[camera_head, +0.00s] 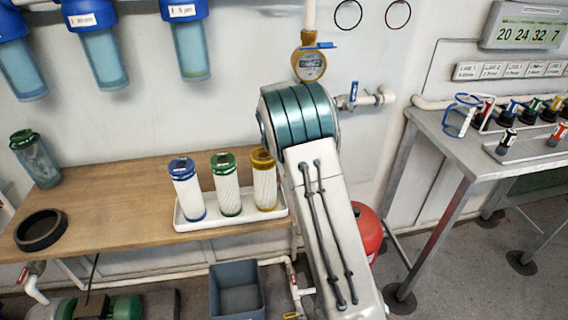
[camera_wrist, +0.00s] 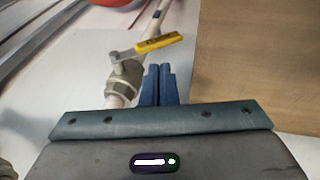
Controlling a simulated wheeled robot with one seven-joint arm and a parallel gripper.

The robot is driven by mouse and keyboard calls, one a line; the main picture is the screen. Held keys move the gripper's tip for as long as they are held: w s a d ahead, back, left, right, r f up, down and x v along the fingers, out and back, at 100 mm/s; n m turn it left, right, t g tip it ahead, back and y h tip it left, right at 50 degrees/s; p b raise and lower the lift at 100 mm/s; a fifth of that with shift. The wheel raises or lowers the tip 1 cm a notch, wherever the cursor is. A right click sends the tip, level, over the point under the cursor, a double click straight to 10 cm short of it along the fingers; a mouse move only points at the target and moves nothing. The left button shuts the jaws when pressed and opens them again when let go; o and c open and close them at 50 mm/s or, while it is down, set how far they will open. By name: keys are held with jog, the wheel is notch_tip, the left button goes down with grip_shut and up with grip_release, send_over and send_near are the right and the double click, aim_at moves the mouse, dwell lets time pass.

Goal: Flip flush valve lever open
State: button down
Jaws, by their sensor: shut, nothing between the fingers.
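The flush valve lever (camera_wrist: 158,43) is a yellow handle with small dark lettering I cannot read, in the upper middle of the wrist view. It runs from the metal valve body (camera_wrist: 124,76) toward the right, at a clear angle to the pale pipe. My gripper (camera_wrist: 159,68) shows two blue fingers together and empty. In the wrist view its tips lie just below the lever, right of the valve body; I cannot tell if they touch. In the head view a small yellow piece (camera_head: 292,315) at the bottom edge may be this lever; my gripper is hidden there.
A wooden bench (camera_head: 120,215) carries a white tray (camera_head: 235,215) with three filter cartridges. A grey bin (camera_head: 237,292) stands below it. A red tank (camera_head: 367,232) is behind my arm. A metal table (camera_head: 440,150) stands at right, with open floor before it.

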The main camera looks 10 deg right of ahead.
jog(key=s+d+r, duration=0.5)
jog(key=d+r, duration=0.1)
jog(key=d, duration=0.3)
jog(key=shift+s+b, duration=0.3)
jog(key=shift+s, duration=0.05)
jog(key=s+a+r+y, duration=0.1)
jog(key=s+a+r, duration=0.2)
jog(key=s, duration=0.5)
jog(key=s+a+r+y, duration=0.1)
jog(key=s+a+r, duration=0.3)
jog(key=s, duration=0.5)
jog(key=s+a+f, duration=0.1)
jog(key=s+a, duration=0.1)
jog(key=s, duration=0.6)
jog(key=s+a+f+g+y, duration=0.1)
jog(key=s+a, duration=0.1)
jog(key=s, duration=0.7)
jog(key=shift+s+a, duration=0.15)
jog(key=shift+a, duration=0.2)
